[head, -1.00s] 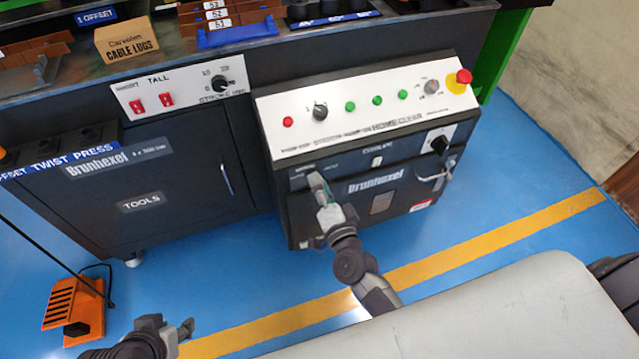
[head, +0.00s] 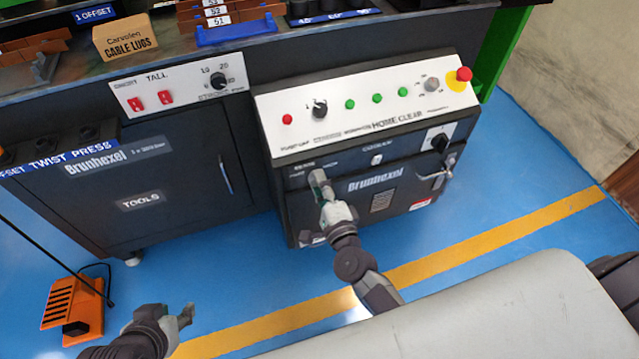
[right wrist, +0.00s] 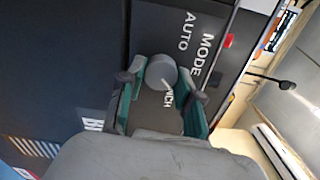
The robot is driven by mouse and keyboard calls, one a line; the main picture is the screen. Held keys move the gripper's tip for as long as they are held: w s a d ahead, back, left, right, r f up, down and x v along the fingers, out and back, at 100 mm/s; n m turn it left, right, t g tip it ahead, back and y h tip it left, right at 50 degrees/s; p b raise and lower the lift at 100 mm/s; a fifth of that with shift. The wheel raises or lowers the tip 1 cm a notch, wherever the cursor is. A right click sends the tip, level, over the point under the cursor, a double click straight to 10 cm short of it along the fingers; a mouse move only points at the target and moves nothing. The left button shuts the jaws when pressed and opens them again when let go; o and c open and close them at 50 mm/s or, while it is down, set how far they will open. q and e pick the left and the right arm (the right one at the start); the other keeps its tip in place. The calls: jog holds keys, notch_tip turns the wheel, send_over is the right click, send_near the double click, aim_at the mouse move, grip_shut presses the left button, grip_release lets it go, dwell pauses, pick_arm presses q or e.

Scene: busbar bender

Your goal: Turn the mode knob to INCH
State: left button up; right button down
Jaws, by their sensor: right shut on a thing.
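The grey round mode knob (right wrist: 161,72) sits on the dark cabinet front, beside the printed words MODE, AUTO and INCH. A white mark on its lower right edge faces toward the partly covered INCH label (right wrist: 167,98). My right gripper (right wrist: 163,88) has its green-sided fingers on both sides of the knob and is shut on it.
A sloped white panel (head: 350,108) with buttons, a black selector (head: 320,109) and a red emergency stop (head: 464,75) lies above the knob. A rotary switch (head: 439,141) is at the right. An orange foot pedal (head: 76,312) stands on the blue floor, lower left.

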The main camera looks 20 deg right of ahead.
jog(key=shift+d, duration=0.1)
jog(key=c, duration=0.8)
grip_release()
jog(key=shift+o, duration=0.2)
